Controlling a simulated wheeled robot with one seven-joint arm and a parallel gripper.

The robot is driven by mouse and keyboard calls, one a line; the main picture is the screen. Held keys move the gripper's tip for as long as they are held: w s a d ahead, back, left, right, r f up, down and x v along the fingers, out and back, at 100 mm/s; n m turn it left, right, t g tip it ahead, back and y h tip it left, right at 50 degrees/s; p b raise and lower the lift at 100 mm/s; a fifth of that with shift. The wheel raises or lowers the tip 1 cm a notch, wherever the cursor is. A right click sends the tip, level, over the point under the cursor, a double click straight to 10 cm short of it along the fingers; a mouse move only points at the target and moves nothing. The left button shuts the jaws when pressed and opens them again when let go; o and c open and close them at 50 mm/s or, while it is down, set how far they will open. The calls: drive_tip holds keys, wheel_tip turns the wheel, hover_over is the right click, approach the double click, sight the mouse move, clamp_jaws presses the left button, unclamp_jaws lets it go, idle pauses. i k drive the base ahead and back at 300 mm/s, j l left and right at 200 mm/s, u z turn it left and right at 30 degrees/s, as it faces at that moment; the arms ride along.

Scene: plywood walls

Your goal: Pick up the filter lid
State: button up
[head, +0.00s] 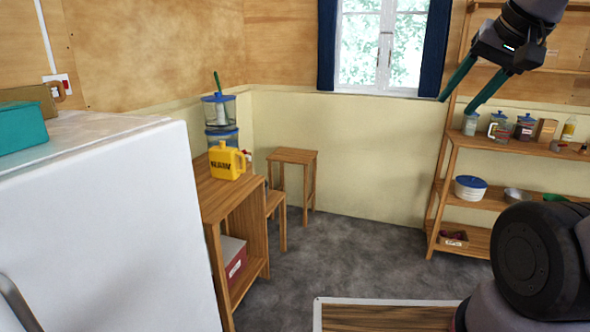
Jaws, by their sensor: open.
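A clear container with blue bands, which looks like the water filter (221,113), stands on the wooden cabinet at the left. A blue lid (217,97) sits on its top, and I take this to be the filter lid. A thin green stick (216,82) rises from or behind the lid; I cannot tell which. My gripper (455,105) hangs at the upper right with its two green fingers apart and nothing between them. It is well to the right of the lid, apart from it.
A yellow jug (226,162) stands on the cabinet (212,192) in front of the filter. A white fridge-like box (130,225) fills the left foreground. Wooden stools (292,156) stand beyond the cabinet. Shelves (497,142) with jars are at the right. Grey floor (340,255) is open between.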

sight(219, 96)
drive_tip(key=i+u, duration=0.35)
drive_tip(key=i, duration=0.2)
drive_tip(key=i+l+u, duration=0.1)
drive_tip(key=i+u, duration=0.3)
drive_tip(key=i, duration=0.15)
drive_tip(key=i+u, duration=0.25)
drive_tip(key=i, duration=0.25)
drive_tip(key=i+l+u, duration=0.25)
drive_tip(key=i+l, duration=0.2)
drive_tip(key=l, duration=0.15)
drive_tip(key=i+l+u, duration=0.15)
drive_tip(key=l, duration=0.2)
drive_tip(key=i+l+u, duration=0.1)
drive_tip(key=l, duration=0.25)
drive_tip(key=i+l+u, duration=0.15)
drive_tip(key=i+l, duration=0.15)
drive_tip(key=i+l+u, duration=0.1)
drive_tip(key=l, duration=0.4)
drive_tip(key=i+l+u, duration=0.15)
drive_tip(key=l, duration=0.25)
